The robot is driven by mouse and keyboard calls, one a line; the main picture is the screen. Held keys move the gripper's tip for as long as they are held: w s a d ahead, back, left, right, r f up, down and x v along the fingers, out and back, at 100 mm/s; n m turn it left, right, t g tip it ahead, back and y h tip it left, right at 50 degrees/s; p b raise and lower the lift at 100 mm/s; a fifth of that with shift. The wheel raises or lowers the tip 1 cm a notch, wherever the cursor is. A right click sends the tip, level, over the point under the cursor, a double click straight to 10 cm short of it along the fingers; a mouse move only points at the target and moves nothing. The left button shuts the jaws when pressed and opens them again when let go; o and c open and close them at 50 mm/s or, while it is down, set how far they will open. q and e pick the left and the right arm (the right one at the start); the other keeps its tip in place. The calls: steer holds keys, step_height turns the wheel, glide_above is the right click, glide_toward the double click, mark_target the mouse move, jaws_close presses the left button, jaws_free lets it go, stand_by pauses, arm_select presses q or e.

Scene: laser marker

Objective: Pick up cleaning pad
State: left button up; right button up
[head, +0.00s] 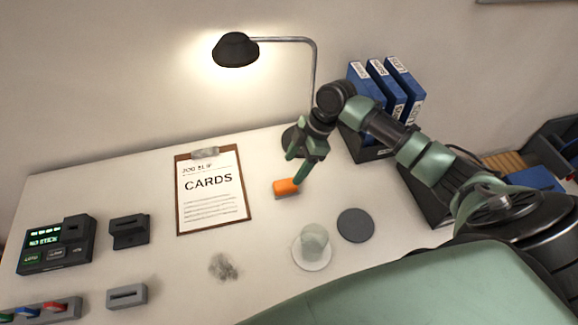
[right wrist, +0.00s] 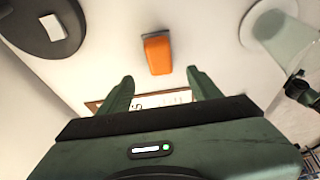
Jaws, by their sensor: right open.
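The cleaning pad appears to be the small orange block with a grey edge (head: 286,187), lying on the white table right of the clipboard. My right gripper (head: 304,166) is above the table close to it, fingers pointing down; one finger overlaps the block's right edge in the head view. In the right wrist view the orange block (right wrist: 157,54) lies ahead of and between the two open fingertips (right wrist: 160,82), with nothing between them. My left gripper is not in view.
A clipboard (head: 212,205) lies left of the block. A glass on a white coaster (head: 311,258) and a dark round disc (head: 355,225) are in front. A lamp (head: 236,50) and blue binders (head: 362,78) stand behind. A dark smudge (head: 223,267) marks the table. Grey devices sit at left.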

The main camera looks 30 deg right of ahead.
mark_target(286, 183)
steer(key=shift+w+a+f, duration=0.1)
steer(key=shift+f, duration=0.15)
steer(key=x, duration=0.2)
steer(key=shift+s+a+f+p, duration=0.2)
steer(key=shift+a+f+p, duration=0.05)
steer(key=shift+p, duration=0.15)
steer(key=x, duration=0.3)
steer(key=shift+w+d+f+p, duration=0.1)
steer(key=shift+d+f+p, duration=0.15)
steer(key=shift+f+p, duration=0.2)
steer(key=shift+a+f, duration=0.1)
steer(key=shift+f, duration=0.25)
steer(key=c, duration=1.1)
jaws_close()
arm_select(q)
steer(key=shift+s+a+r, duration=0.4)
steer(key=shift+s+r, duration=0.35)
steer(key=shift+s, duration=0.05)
arm_select(e)
steer(key=shift+r, duration=0.1)
